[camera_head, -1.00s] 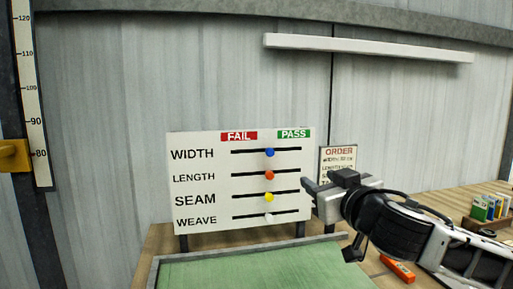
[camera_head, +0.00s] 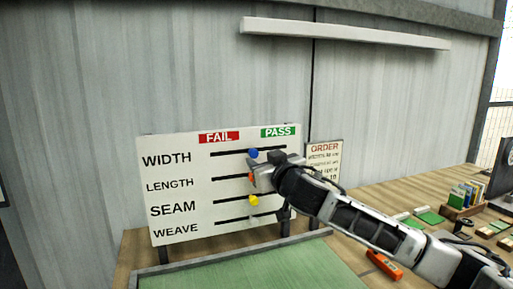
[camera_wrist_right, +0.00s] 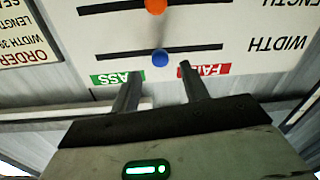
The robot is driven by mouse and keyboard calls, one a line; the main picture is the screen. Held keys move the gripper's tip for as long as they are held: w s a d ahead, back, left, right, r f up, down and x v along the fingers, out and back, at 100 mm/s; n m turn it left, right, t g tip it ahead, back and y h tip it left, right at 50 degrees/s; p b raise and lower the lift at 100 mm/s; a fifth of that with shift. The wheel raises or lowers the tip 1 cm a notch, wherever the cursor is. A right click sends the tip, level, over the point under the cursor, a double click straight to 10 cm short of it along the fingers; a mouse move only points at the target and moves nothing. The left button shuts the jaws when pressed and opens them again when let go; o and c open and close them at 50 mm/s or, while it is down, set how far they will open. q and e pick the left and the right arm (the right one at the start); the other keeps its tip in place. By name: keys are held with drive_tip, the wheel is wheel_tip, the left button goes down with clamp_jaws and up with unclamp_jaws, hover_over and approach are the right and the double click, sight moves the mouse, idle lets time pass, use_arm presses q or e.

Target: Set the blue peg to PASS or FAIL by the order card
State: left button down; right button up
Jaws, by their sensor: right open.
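The blue peg (camera_head: 253,154) sits near the middle of the WIDTH slot on the white board (camera_head: 165,238), between the FAIL (camera_head: 219,137) and PASS (camera_head: 278,132) labels. My right gripper (camera_head: 254,175) is in front of the board by the orange LENGTH peg, which it partly hides. In the right wrist view, upside down, the open fingers (camera_wrist_right: 155,82) stand on either side of the blue peg (camera_wrist_right: 160,58), apart from it. The order card (camera_head: 325,160) stands right of the board; its small text is mostly unreadable. My left gripper is not in view.
The yellow peg (camera_head: 253,200) is in the SEAM slot, with a pale WEAVE peg below. A green mat (camera_head: 250,267) lies before the board. An orange tool (camera_head: 384,264) and a small book rack (camera_head: 458,211) are on the bench at right.

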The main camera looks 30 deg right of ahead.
sight(255, 154)
drive_tip(key=shift+w+d+p, duration=0.2)
drive_tip(key=shift+w+p, duration=0.05)
drive_tip(key=shift+w, duration=0.9)
drive_tip(key=shift+w+d+p, duration=0.2)
drive_tip(key=shift+w+p, duration=0.05)
drive_tip(key=shift+w, duration=0.85)
drive_tip(key=c, duration=1)
